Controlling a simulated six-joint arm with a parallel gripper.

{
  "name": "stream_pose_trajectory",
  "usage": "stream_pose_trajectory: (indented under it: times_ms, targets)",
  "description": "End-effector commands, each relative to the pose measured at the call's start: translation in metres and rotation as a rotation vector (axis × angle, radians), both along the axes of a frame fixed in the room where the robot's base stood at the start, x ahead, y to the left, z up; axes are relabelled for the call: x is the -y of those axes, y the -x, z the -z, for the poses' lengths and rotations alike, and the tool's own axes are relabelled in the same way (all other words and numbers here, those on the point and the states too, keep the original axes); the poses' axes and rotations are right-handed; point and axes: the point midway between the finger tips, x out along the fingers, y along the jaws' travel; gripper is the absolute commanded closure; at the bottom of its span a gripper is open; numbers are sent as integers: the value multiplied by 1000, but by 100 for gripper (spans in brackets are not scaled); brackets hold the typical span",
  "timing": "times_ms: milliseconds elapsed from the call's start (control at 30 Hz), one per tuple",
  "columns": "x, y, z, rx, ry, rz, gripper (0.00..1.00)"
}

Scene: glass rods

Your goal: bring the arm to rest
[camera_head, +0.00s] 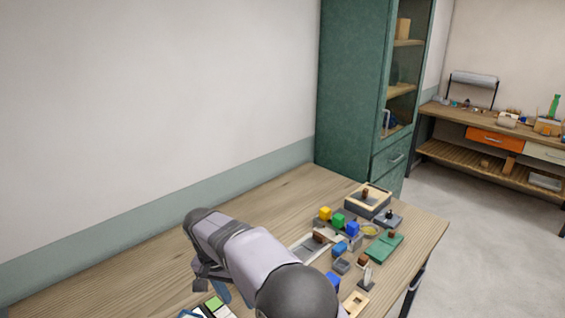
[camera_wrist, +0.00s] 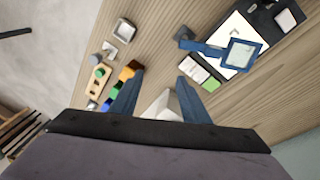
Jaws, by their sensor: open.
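My gripper (camera_wrist: 160,78) is open in the wrist view, its two blue fingers well apart. Nothing is held between them. A white object (camera_wrist: 165,104) shows between and below the fingers; I cannot tell what it is or how far down it lies. In the head view my arm stretches over the wooden table (camera_head: 290,190), and only a bit of blue finger shows under it, near the lower edge. The rest of the gripper is hidden by the arm.
A blue square frame (camera_wrist: 242,54) lies over a white panel beside a green block (camera_wrist: 194,73). A wooden holder (camera_wrist: 98,80) and a grey tray (camera_wrist: 124,30) are at left. A green tray (camera_head: 384,246) and a wood-rimmed box (camera_head: 368,200) crowd the table's right end.

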Motion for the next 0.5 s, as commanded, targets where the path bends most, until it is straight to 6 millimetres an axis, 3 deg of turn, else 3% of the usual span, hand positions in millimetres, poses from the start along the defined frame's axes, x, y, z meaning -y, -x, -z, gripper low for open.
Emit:
stream_pose_trajectory:
  times_ms: [33,267,500]
  targets:
    - [25,2,-4,-17,-8,-11,58]
    - [120,36,-7,-82,-54,-107,58]
    - [201,103,2,-119,-110,-197,58]
